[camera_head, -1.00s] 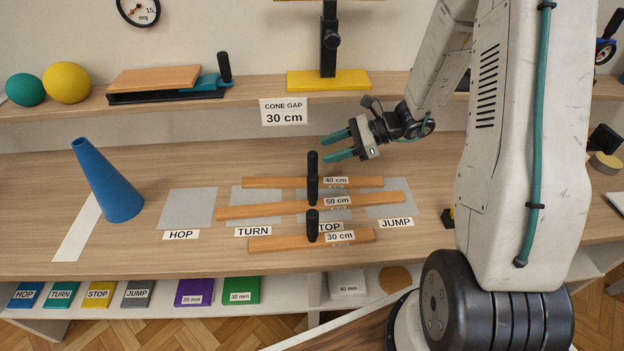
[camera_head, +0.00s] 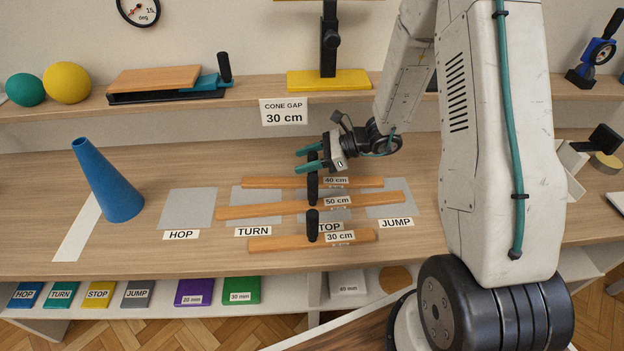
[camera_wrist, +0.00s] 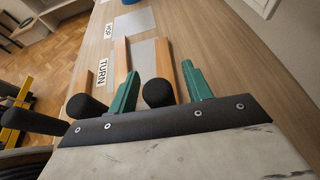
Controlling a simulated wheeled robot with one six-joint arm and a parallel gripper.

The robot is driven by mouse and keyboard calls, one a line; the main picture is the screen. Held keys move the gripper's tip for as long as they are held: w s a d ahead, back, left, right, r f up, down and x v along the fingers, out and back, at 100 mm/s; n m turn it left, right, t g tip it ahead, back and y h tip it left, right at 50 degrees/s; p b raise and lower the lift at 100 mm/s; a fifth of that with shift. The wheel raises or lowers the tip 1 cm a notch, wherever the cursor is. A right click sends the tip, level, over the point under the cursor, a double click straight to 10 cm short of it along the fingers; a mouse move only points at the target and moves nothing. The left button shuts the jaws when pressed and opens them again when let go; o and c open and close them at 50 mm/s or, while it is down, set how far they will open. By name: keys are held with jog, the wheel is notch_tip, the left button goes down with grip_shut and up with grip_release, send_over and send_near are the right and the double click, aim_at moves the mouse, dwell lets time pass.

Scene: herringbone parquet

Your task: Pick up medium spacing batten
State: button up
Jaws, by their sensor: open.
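The 40 cm batten (camera_head: 272,182), the middle length by its label, lies at the back of three wooden battens on the table. Its upright black knob is partly hidden by my gripper. The longer 50 cm batten (camera_head: 245,211) lies in front of it, and the shorter 30 cm batten (camera_head: 277,243) is nearest; both have black knobs. My gripper (camera_head: 301,161), with teal fingers, is open at the 40 cm batten's knob, above the wood. In the wrist view my gripper (camera_wrist: 159,71) has a black knob (camera_wrist: 158,92) between its fingers; contact cannot be told.
Grey mats labelled HOP (camera_head: 187,208), TURN, STOP and JUMP lie around and under the battens. A raised shelf (camera_head: 240,99) with balls and tools runs behind. The table between cone and HOP mat is clear.

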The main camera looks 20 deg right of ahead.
grip_shut()
notch_tip(320, 180, up, 10)
dwell(0.6)
jog(key=c, duration=0.9)
grip_release()
jog(key=shift+c, duration=0.2)
grip_shut()
jog(key=shift+r, duration=0.1)
